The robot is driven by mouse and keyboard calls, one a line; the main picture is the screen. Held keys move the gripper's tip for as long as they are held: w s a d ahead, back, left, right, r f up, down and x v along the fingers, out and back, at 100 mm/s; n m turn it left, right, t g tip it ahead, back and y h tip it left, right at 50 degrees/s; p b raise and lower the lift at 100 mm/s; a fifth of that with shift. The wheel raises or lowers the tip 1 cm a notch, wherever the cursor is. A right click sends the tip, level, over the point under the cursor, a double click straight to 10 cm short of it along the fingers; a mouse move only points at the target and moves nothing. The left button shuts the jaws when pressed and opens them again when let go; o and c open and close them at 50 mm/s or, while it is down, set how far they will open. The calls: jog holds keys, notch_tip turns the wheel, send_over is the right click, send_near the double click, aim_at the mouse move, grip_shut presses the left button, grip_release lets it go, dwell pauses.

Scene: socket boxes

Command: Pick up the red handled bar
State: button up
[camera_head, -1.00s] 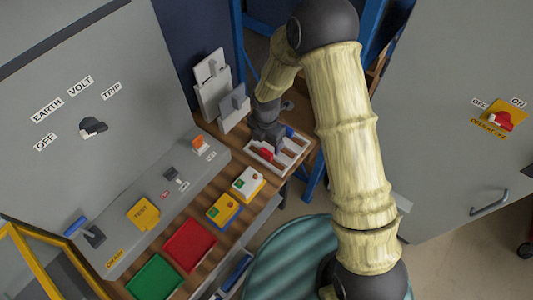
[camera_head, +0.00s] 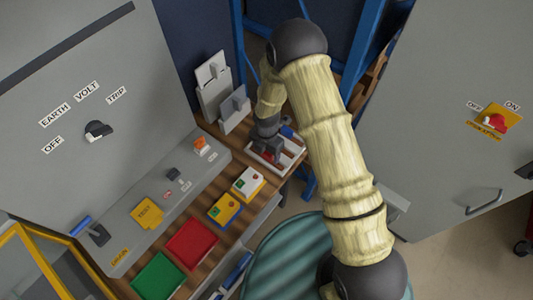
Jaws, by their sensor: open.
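The red handled bar (camera_head: 268,156) lies in a white slotted tray (camera_head: 289,164) at the far end of the wooden bench, mostly hidden by my gripper. My gripper (camera_head: 266,151) is over the tray, right at the red bar, with its fingers pointing down. The jaws are open. The view is too small to tell whether the fingers touch the bar. A blue handled piece (camera_head: 287,132) is in the same tray, just behind and to the right of the gripper.
Grey upright holders (camera_head: 226,97) stand behind the tray. Yellow and white button boxes (camera_head: 224,209), a red bin (camera_head: 190,242) and a green bin (camera_head: 158,277) line the wooden bench (camera_head: 214,254). A grey panel with switches (camera_head: 167,190) runs along the left.

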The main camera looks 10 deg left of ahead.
jog(key=shift+f, duration=0.45)
jog(key=shift+c, duration=0.2)
jog(key=c, duration=1)
